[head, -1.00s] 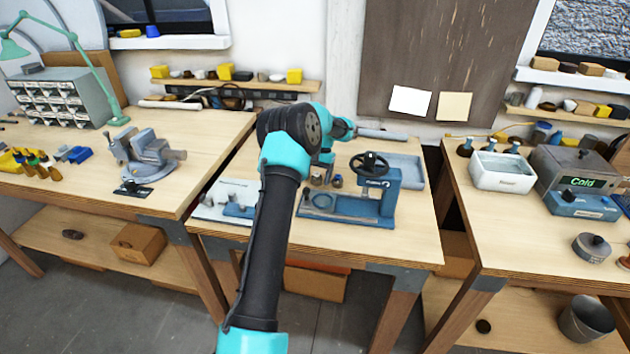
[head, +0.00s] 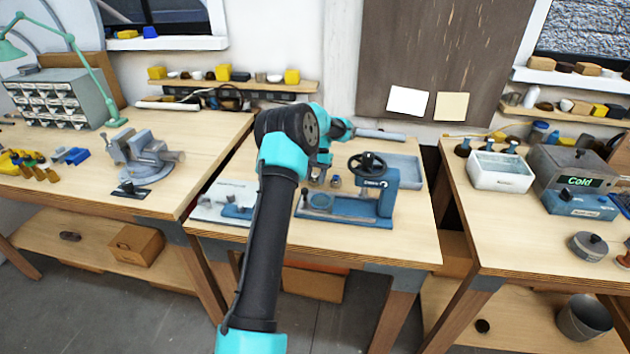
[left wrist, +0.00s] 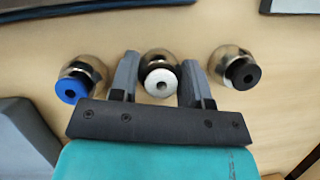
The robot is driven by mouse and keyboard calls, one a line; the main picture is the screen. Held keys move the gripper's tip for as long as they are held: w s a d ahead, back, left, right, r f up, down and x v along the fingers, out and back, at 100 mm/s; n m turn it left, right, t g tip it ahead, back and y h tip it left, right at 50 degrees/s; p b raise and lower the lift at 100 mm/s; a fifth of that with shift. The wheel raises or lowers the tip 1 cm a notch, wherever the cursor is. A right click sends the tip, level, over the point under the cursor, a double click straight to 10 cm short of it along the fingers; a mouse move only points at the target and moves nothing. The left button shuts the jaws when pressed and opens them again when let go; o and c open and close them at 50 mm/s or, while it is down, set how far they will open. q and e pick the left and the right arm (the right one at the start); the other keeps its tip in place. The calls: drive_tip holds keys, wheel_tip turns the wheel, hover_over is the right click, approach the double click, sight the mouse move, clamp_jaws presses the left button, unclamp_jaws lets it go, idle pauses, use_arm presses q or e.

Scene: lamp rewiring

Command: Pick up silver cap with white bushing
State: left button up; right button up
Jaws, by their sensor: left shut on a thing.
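The silver cap with white bushing (left wrist: 158,66) is in the middle of the left wrist view, its white ring facing the camera. My left gripper (left wrist: 160,84) is shut on this cap, with one dark finger at each side. A silver cap with a blue bushing (left wrist: 80,80) stands to the left, and one with a black bushing (left wrist: 235,69) to the right, both outside the fingers. In the head view my left gripper (head: 318,174) is over the middle bench, and my arm hides much of it and the held cap.
A blue press (head: 382,195) with a dark handwheel stands right of my gripper. A blue-grey tray (head: 405,168) lies behind it. A white board with a blue fixture (head: 237,211) is left of my arm. The bench's front strip is clear.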

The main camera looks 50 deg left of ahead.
sight(315, 174)
use_arm(q)
drive_tip(key=shift+r, duration=0.1)
wheel_tip(315, 174, up, 10)
drive_tip(key=shift+f, duration=0.1)
idle(0.4)
idle(0.4)
